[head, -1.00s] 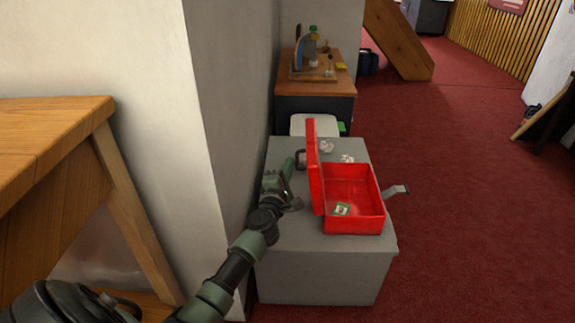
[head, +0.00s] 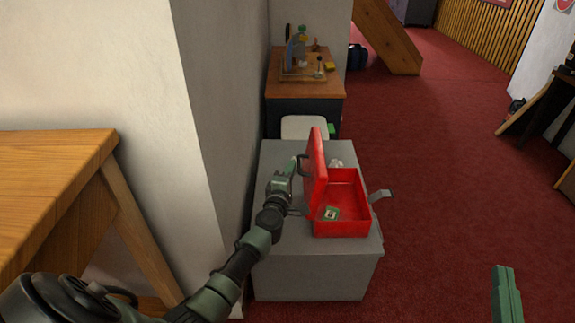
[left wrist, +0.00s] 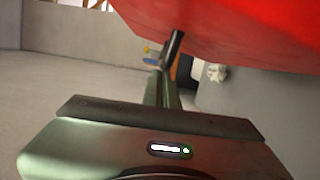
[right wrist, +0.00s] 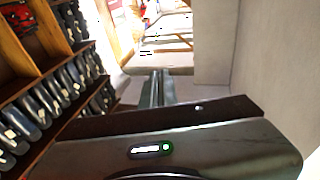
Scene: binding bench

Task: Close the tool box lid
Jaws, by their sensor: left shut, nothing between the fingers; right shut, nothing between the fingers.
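The red tool box (head: 364,205) sits on a grey cabinet, open, with a small green and white item (head: 330,213) inside. A dark handle (head: 302,168) is on the lid's outer face. My left gripper (head: 294,166) is shut and empty, just left of the lid near the handle; contact is unclear. In the left wrist view the red lid (left wrist: 250,30) fills the top, above the shut fingers (left wrist: 166,88). My right gripper (right wrist: 157,88) is shut and empty, away from the box.
The grey cabinet (head: 285,270) stands against a wall on the left. A metal latch (head: 380,195) sticks out right of the box. Crumpled white paper (head: 336,163) lies behind it. A wooden table (head: 50,160) is at left. Red floor is open on the right.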

